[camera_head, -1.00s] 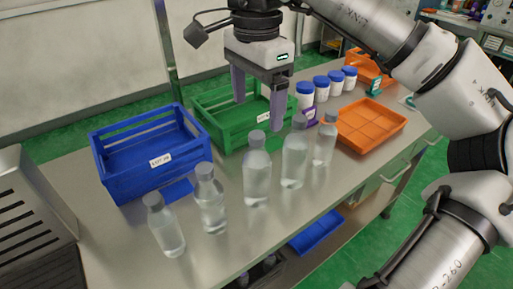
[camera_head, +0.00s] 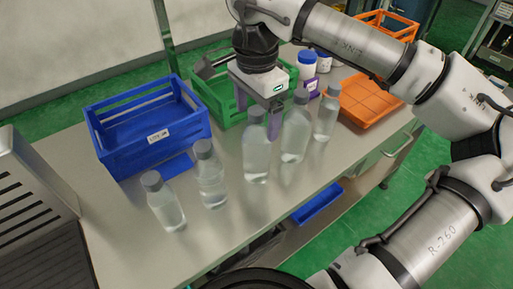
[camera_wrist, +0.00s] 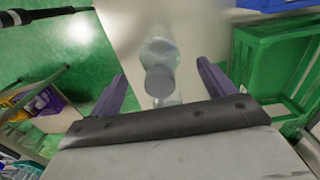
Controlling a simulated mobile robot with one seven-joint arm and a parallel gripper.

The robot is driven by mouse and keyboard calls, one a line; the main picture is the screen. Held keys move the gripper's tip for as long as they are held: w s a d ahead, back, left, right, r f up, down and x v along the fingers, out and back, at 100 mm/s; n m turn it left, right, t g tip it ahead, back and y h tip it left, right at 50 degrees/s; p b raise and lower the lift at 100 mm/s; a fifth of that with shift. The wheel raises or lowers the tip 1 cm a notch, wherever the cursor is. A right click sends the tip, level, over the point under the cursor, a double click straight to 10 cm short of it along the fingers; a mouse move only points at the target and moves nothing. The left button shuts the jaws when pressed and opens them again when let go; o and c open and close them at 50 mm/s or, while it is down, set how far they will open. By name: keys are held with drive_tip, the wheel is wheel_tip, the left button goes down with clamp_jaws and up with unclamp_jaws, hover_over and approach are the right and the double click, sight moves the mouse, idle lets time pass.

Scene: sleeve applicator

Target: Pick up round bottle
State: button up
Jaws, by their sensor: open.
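Several clear bottles with grey caps stand upright in a row along the front of the steel table. I cannot tell for sure which is the round bottle; the middle bottle (camera_head: 256,158) is nearest my gripper (camera_head: 259,122). In the wrist view, a grey-capped bottle (camera_wrist: 160,80) shows between the two spread purple fingers of my gripper (camera_wrist: 161,72), with a gap on each side. My gripper is open and holds nothing.
A blue crate (camera_head: 109,152) stands at the left and a green crate (camera_head: 203,96) behind the bottles. An orange tray (camera_head: 366,100) and white jars with blue caps (camera_head: 307,66) are at the right. Neighbouring bottles (camera_head: 296,135) (camera_head: 211,180) stand close on both sides.

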sight(257, 126)
drive_tip(key=shift+f+p, duration=0.3)
drive_tip(key=shift+f, duration=1.5)
clamp_jaws()
